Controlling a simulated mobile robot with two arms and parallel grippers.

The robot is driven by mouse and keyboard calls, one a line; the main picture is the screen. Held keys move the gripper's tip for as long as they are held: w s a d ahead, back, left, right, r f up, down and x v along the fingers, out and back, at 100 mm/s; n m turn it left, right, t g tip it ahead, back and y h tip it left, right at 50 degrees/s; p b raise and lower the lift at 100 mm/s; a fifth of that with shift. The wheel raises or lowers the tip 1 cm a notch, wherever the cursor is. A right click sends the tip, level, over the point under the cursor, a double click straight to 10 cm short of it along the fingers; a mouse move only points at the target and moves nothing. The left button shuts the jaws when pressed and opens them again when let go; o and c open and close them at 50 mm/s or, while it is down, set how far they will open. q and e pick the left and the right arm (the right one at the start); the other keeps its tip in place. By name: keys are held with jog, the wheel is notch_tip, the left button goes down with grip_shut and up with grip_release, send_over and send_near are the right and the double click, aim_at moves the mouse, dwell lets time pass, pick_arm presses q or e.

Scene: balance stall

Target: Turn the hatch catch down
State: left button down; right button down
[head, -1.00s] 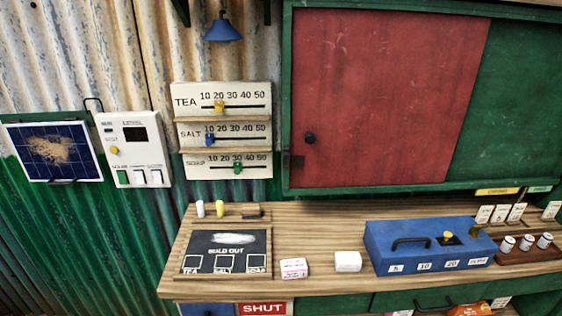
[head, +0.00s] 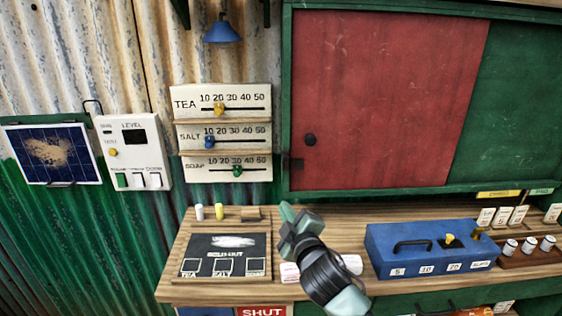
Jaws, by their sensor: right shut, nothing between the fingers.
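The red hatch panel (head: 390,100) sits in a green frame on the back wall, with a round dark knob (head: 310,140) near its left edge. The hatch catch (head: 291,163) is a small dark piece on the frame's left side, just below and left of the knob; its exact angle is hard to make out. My right gripper (head: 288,212) is shut and empty. In the picture it is below the catch, over the counter, apart from it. My left gripper is not in view.
The wooden counter (head: 330,228) runs below the hatch. My arm partly hides two small white boxes. Price sliders (head: 222,133) hang on the wall at left.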

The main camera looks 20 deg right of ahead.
notch_tip(320, 180, up, 9)
jog(key=w+n+t+y, duration=0.1)
jog(key=w+n+t, duration=0.1)
jog(key=shift+a, duration=0.45)
jog(key=shift+w+f, duration=0.1)
jog(key=w+r+p, duration=0.2)
jog(key=w+p, duration=0.1)
jog(key=w, duration=0.7)
jog(key=d+f, duration=0.1)
jog(key=s+d+f, duration=0.1)
jog(key=d, duration=0.1)
jog(key=shift+d+f+p, duration=0.15)
jog(key=shift+f+p, duration=0.05)
jog(key=shift+p, duration=0.2)
